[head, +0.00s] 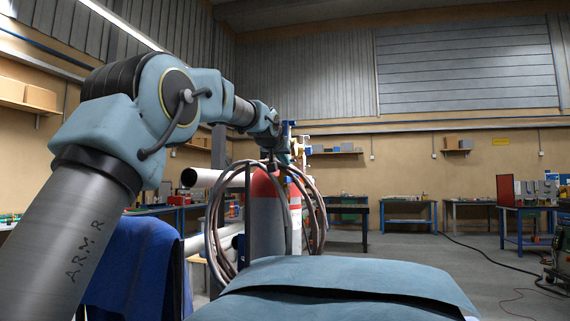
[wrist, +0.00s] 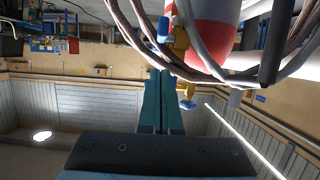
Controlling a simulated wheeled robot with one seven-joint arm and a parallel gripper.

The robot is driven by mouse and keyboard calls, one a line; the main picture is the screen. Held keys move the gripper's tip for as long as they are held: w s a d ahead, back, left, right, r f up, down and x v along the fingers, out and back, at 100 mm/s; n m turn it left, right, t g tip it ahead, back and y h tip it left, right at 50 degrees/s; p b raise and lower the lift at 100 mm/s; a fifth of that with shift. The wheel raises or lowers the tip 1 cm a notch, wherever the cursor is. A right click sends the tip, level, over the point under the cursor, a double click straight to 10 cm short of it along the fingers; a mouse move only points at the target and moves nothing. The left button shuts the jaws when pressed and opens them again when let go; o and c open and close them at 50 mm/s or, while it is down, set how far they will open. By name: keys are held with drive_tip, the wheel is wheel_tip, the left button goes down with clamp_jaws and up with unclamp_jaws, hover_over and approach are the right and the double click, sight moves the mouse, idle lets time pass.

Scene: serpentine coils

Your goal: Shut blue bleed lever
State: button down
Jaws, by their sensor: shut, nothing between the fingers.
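In the wrist view, which looks upside down, my gripper (wrist: 159,74) is shut and empty, its two teal fingers together. A brass-yellow valve fitting (wrist: 180,42) is just beyond and to the right of the fingertips. A small blue lever (wrist: 163,28) sits at its left side, slightly apart from the fingertips in the picture. A second blue handle (wrist: 188,104) on a brass stem is right of the fingers. I cannot tell which blue part is the bleed lever. In the head view my arm reaches to the fittings above the hose coils; the fingertips are not clear there.
A red and white cylinder (wrist: 212,22) stands behind the fittings; its red top (head: 266,186) also shows in the head view. Looped hoses (head: 216,225) hang around it, and hoses cross close above my fingers. A blue cloth (head: 130,265) and large pipes (head: 205,178) are nearby.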

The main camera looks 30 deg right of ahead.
drive_tip(key=b+v, duration=0.4)
drive_tip(key=v, duration=0.6)
drive_tip(key=shift+s+a+f, duration=0.1)
drive_tip(key=shift+s+f, duration=0.05)
